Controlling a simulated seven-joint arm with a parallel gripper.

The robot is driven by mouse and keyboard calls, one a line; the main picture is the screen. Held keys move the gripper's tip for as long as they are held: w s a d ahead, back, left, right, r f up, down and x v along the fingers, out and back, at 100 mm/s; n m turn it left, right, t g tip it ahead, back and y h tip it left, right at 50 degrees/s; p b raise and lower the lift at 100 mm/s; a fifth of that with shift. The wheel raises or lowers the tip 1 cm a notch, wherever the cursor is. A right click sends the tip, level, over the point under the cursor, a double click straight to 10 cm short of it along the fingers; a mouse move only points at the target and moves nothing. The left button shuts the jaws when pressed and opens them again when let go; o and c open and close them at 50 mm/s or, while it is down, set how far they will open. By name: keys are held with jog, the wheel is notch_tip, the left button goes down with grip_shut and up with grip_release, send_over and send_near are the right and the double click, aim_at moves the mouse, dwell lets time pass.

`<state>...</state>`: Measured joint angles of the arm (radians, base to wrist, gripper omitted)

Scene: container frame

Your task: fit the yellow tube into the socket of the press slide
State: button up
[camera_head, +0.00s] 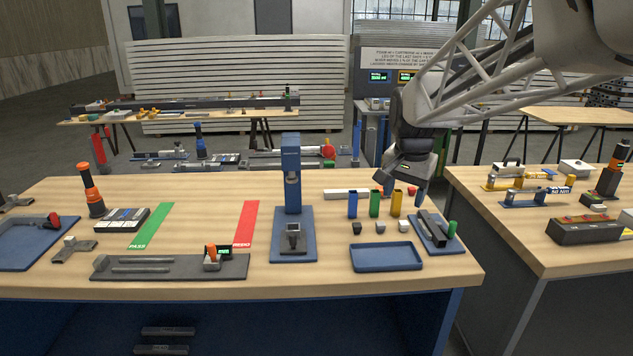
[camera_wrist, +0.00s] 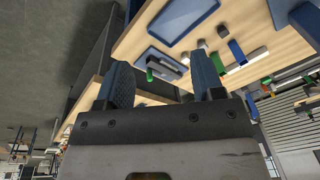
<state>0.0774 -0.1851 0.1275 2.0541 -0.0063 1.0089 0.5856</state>
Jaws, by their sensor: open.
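The yellow tube (camera_head: 396,203) stands upright at the right end of a row with a green tube (camera_head: 375,203) and a blue tube (camera_head: 352,204). The blue press (camera_head: 291,165) stands on a blue base plate, left of the tubes. A dark block (camera_head: 293,240), seemingly the press slide with its socket, sits at its front; the socket opening is too small to make out. My gripper (camera_head: 404,187) is open and empty, pointing down behind and close to the yellow tube. In the wrist view its blue fingers (camera_wrist: 160,75) are apart; I cannot clearly pick out the yellow tube there.
A blue tray (camera_head: 387,257) lies in front of the tubes, with several small blocks (camera_head: 380,228) between. Right of them is a blue plate with a black block (camera_head: 432,228) and a green cylinder (camera_head: 452,229). A red strip (camera_head: 246,224) lies left of the press.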

jog(key=w+d+f+m, duration=0.2)
jog(key=w+d+m, duration=0.1)
jog(key=w, duration=0.8)
jog(key=w+d+f+m, duration=0.2)
jog(key=w+d+f, duration=0.1)
jog(key=w, duration=0.7)
jog(key=m+g, duration=0.2)
jog(key=m, duration=0.3)
send_over(397, 198)
jog(key=w, duration=0.1)
notch_tip(397, 198, down, 11)
jog(key=shift+w+d, duration=0.2)
jog(key=shift+d, duration=0.1)
jog(key=shift+f, duration=0.1)
jog(key=shift+f, duration=1.15)
jog(key=shift+f, duration=0.15)
jog(key=shift+f, duration=2.45)
jog(key=shift+c, duration=0.4)
